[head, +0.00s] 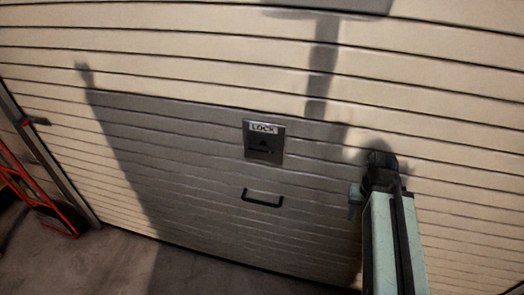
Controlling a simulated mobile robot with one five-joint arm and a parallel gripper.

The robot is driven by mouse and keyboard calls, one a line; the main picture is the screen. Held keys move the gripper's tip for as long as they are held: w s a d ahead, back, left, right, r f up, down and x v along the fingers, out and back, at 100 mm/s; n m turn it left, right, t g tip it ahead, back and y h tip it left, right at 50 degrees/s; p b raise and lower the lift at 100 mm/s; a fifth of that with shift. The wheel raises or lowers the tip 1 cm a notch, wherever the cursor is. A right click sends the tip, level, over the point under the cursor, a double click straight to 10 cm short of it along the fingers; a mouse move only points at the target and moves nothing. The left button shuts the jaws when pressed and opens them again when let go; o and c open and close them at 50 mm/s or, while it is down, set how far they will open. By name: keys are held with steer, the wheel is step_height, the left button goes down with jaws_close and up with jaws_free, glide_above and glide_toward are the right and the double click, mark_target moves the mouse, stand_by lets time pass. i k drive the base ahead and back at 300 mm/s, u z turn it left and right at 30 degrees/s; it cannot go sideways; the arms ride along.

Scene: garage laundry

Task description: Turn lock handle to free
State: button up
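The lock plate (263,141) is a grey metal square on the garage door (200,60), with a white "LOCK" label along its top. A small dark lock handle (261,149) shows on the plate below the label. It looks roughly level, but it is too small to tell its setting. My gripper (380,165) is at the right of the view, right of the lock plate and apart from it. It looks dark and is seen from behind, so its fingers are not clear.
A black pull handle (262,198) is fixed to the door below the lock plate. A red-framed item (60,215) stands at the far left beside the door's metal side rail (45,150). The concrete floor (130,265) in front of the door is clear at lower left.

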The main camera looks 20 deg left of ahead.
mark_target(262, 146)
steer(key=u, duration=3)
steer(key=k, duration=1.45)
steer(key=u, duration=0.45)
steer(key=i, duration=0.95)
